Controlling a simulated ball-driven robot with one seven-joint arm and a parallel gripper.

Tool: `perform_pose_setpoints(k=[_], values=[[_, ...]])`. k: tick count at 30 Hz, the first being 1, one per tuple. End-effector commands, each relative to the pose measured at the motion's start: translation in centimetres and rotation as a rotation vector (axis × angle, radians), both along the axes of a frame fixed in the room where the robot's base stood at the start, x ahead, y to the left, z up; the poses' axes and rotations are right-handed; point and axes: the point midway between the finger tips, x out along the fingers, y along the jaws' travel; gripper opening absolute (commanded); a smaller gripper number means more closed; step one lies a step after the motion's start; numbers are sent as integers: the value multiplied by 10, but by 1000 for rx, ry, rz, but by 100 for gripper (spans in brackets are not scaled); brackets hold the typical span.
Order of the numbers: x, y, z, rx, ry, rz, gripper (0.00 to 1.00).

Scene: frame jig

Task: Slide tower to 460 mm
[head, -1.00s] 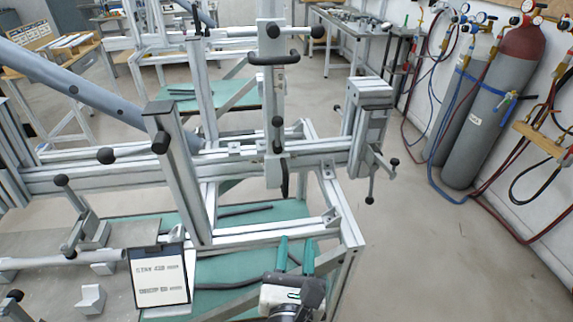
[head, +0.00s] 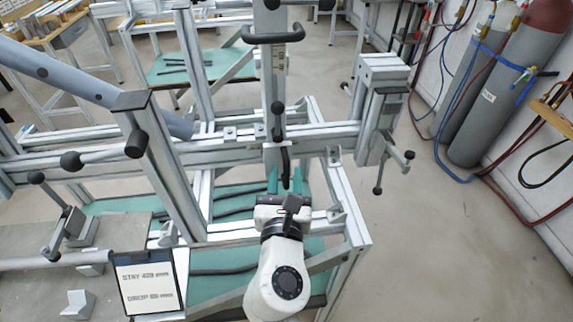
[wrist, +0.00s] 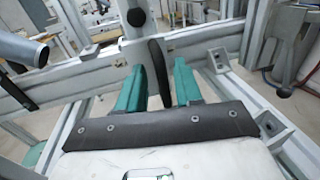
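The upright aluminium post (head: 273,85) that I take for the tower stands on the long horizontal rail (head: 330,137). It carries a black bar handle (head: 272,36), a scale strip and a black knob (head: 277,107). A black lever (head: 285,163) hangs below the knob at the rail. My gripper (head: 285,179) is just in front of and below the rail, its green fingers apart. In the wrist view the lever (wrist: 159,68) appears between the fingers (wrist: 158,82), with no contact visible. The scale's numbers are too small to read.
A tilted post with a black cap (head: 133,102) stands left on the frame. A clamp block (head: 384,100) with a crank sits at the rail's right end. A sign (head: 148,284) reads "STAY" and "DROP" with blurred numbers. Gas cylinders (head: 490,95) stand at right; the floor between is clear.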

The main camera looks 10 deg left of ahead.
Motion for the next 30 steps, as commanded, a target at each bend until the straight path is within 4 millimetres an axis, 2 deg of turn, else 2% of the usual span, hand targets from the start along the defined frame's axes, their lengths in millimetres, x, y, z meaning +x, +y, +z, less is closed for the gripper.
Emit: perform_pose_setpoints(k=[3, 7, 18, 27, 30], values=[[17, 1, 0, 1, 0, -1, 35], [28, 2, 0, 2, 0, -1, 35], [32, 2, 0, 1, 1, 0, 35], [32, 2, 0, 1, 1, -1, 6], [32, 2, 0, 2, 1, -2, 0]])
